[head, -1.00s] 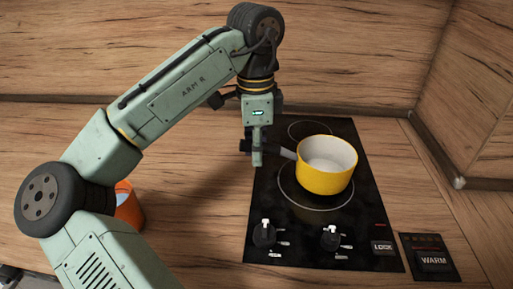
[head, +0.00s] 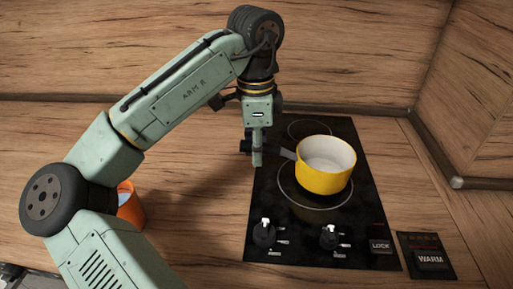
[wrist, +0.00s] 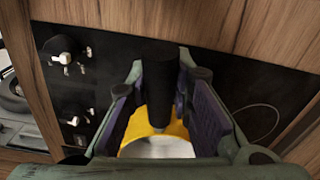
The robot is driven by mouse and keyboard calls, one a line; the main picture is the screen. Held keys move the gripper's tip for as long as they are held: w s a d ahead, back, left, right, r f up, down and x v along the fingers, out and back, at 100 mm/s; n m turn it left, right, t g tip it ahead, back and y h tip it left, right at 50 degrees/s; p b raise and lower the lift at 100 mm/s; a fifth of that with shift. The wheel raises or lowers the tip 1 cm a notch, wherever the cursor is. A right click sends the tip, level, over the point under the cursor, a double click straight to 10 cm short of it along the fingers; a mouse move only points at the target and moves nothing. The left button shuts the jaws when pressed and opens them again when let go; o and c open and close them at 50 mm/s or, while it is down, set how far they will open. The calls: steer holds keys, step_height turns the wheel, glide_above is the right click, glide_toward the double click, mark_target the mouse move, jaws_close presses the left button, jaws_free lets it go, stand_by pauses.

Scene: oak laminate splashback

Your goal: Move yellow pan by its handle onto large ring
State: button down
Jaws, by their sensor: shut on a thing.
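The yellow pan (head: 318,180) is upright with a pale inside, over the rear part of the large ring (head: 315,209) on the black cooktop (head: 262,205). The ring's front arc shows in front of it. I cannot tell whether its base touches the glass. Its dark handle (head: 284,153) points left to my gripper (head: 257,158), which is shut on it. In the wrist view, the black handle (wrist: 157,85) lies between the fingers of my gripper (wrist: 160,110), and part of the yellow pan (wrist: 174,129) shows beyond. The handle's held end is hidden in the head view.
A smaller ring (head: 309,128) lies behind the pan. Two knobs (head: 264,234) (head: 329,237) stand at the cooktop's front, beside a LOCK key (head: 381,246). A WARM panel (head: 430,258) is at right. An orange cup (head: 130,207) stands left, partly behind my arm. Wood walls close the back and right.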

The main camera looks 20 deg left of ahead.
steer(key=shift+f, duration=0.55)
stand_by(0.4)
steer(key=c, duration=1.4)
jaws_free()
steer(key=shift+o, duration=0.2)
steer(key=shift+a, duration=0.1)
steer(key=shift+s+a+p, duration=0.3)
steer(key=shift+s+a, duration=0.05)
steer(key=shift+a, duration=0.35)
steer(key=shift+s+a+p, duration=0.3)
steer(key=shift+s+a, duration=0.05)
steer(key=shift+a, duration=0.3)
steer(key=shift+s+a+p, duration=0.3)
steer(key=shift+s+a, duration=0.05)
steer(key=shift+a, duration=0.35)
steer(key=shift+s+a, duration=0.25)
steer(key=shift+a, duration=0.25)
steer(key=shift+s+a, duration=0.25)
steer(key=shift+a, duration=0.25)
step_height(320, 180, up, 7)
